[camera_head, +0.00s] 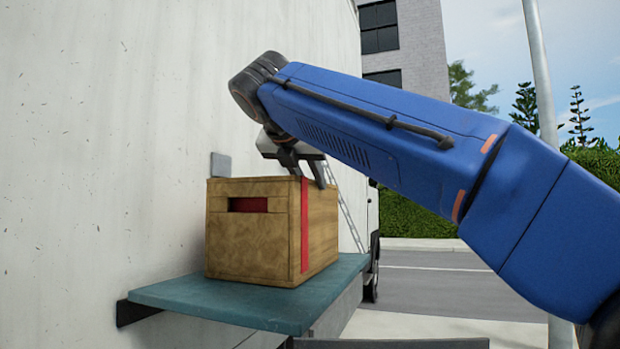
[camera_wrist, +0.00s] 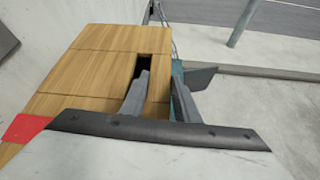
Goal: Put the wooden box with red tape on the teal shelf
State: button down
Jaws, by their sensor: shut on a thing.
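The wooden box with red tape (camera_head: 248,241) sits upright on the teal shelf (camera_head: 220,301), against the pale wall side. A red tape strip runs down its right part, and red shows in the slot on its front. My gripper (camera_head: 304,172) is at the top of the box and shut on its upper right edge. In the wrist view my gripper (camera_wrist: 160,97) has one finger in a slot in the box top (camera_wrist: 95,75) and the other outside the wall. A bit of red tape shows at the left there. A little of the teal shelf shows beyond the fingers.
A large pale wall (camera_head: 100,130) rises close behind and left of the shelf. A grey pole (camera_head: 541,75) stands at the right, with a road (camera_head: 440,285) and hedge behind. My blue arm reaches in from the right. A strip of shelf front is bare.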

jog(key=shift+r, duration=0.1)
jog(key=c, duration=1.4)
grip_release()
jog(key=shift+o, duration=0.2)
jog(key=v, duration=1.2)
